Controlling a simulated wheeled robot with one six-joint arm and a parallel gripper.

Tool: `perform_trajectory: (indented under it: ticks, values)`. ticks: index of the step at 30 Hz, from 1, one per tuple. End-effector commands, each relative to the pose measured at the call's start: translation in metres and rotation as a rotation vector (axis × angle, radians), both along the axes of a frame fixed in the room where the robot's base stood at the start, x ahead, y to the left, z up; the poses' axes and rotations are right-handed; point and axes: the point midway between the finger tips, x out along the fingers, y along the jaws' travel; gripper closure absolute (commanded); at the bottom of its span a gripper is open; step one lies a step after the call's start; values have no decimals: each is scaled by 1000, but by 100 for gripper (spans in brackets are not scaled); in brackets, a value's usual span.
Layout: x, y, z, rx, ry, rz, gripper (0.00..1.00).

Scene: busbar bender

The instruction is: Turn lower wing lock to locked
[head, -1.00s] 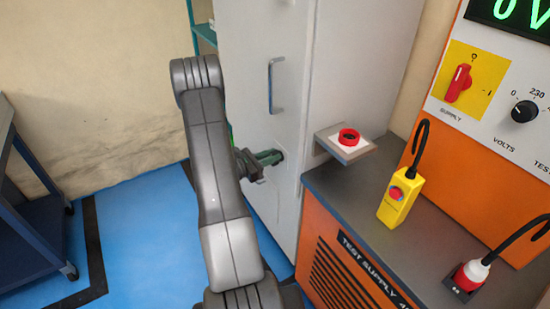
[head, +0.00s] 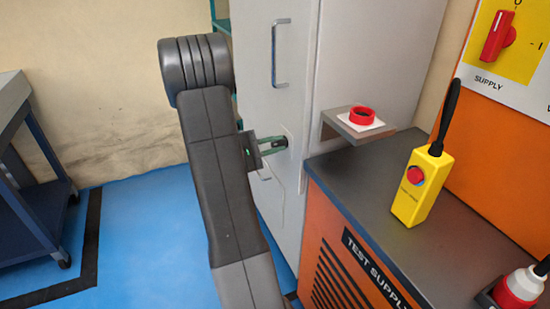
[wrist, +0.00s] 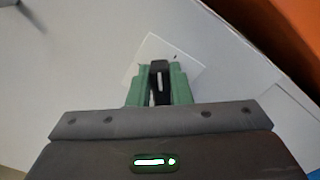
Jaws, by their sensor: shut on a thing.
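The lower wing lock (wrist: 160,72) is a dark knob with a pale line on it, on a light square plate (wrist: 148,52) on the cabinet door. In the wrist view my gripper (wrist: 160,86) has its green fingers on both sides of the knob, shut on it. In the head view my gripper (head: 272,146) reaches the grey door (head: 298,60) from the left, and its fingers hide most of the lock. Lettering for the lock's positions cannot be read.
A metal door handle (head: 277,55) is above the gripper. A yellow button box (head: 422,188) stands on the bench. A blue trolley (head: 35,190) is at the left.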

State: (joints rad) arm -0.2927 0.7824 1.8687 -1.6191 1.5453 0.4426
Motion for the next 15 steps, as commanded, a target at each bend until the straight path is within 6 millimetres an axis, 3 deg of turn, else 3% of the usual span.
perform_trajectory:
  ticks: [1, 15]
  values:
    - [-1, -1, -10, 16, -43, -1, 100]
    - [-4, -1, -15, 152, -417, 0, 100]
